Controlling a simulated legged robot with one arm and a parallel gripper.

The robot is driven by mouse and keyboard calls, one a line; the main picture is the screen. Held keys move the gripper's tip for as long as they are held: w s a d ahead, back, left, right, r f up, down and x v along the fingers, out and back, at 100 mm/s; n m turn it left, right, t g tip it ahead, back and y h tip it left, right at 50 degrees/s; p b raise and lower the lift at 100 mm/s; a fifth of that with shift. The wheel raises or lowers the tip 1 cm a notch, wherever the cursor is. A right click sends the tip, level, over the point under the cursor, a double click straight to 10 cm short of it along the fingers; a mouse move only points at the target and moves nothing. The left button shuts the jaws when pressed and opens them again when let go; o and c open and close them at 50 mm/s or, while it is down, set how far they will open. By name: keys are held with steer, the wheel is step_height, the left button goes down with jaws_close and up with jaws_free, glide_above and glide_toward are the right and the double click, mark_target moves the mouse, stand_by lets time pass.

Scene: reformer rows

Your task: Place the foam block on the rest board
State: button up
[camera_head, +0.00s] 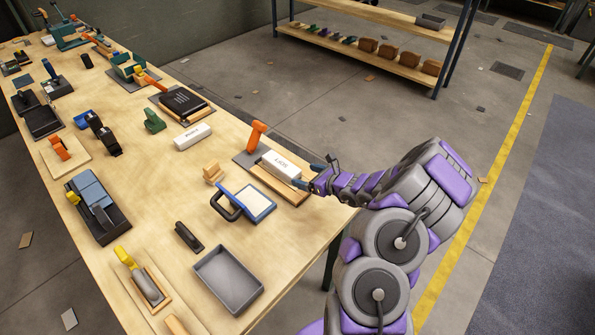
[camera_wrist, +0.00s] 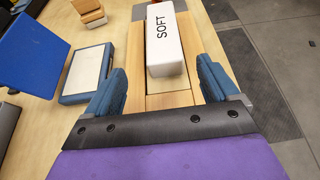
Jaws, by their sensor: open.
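The white foam block (camera_head: 280,165), lettered SOFT in the wrist view (camera_wrist: 164,40), lies flat on a wooden board (camera_head: 263,176) near the table's right edge. The board also shows in the wrist view (camera_wrist: 168,101), its bare near end between my fingers. I cannot tell for certain that it is the rest board. My gripper (camera_head: 309,177) is open, its blue fingertips on either side of the block's near end. In the wrist view (camera_wrist: 161,62) a gap shows between each finger and the block. A second white block (camera_head: 193,136) lies farther back on the table.
An orange-handled tool (camera_head: 257,136) stands just behind the board. Left of it are a small wooden piece (camera_head: 213,172) and a blue-framed pad (camera_head: 259,203) with a dark handle. A grey tray (camera_head: 228,278) is nearer. Open floor lies beyond the table's right edge.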

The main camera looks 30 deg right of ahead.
steer(key=a+r+n+g+y, duration=0.2)
steer(key=a+r+n+y, duration=0.3)
steer(key=a+r+n, duration=0.55)
steer(key=s+a+r+n+g+y, duration=0.1)
steer(key=s+a+r+n+g, duration=0.35)
steer(key=a, duration=0.55)
steer(key=s+a+r+n+g+y, duration=0.15)
steer(key=s+a+r+n, duration=0.25)
steer(key=s+a+r, duration=0.4)
steer(key=s+a+f+n+g+h, duration=0.1)
steer(key=s+a+n+g+h, duration=0.2)
steer(key=s, duration=0.5)
steer(key=s+a+n+g+h, duration=0.1)
steer(key=s+n+g+h, duration=0.15)
steer(key=s+n, duration=0.5)
steer(key=s+d+n+h, duration=0.2)
steer(key=s+d+h, duration=0.4)
steer(key=s+d, duration=0.4)
steer(key=s+g, duration=0.1)
steer(key=s, duration=0.2)
steer(key=shift+d+r+h, duration=0.15)
steer(key=shift+r+h, duration=0.1)
steer(key=shift+h, duration=0.05)
steer(key=shift+s+n, duration=0.1)
steer(key=shift+n, duration=0.15)
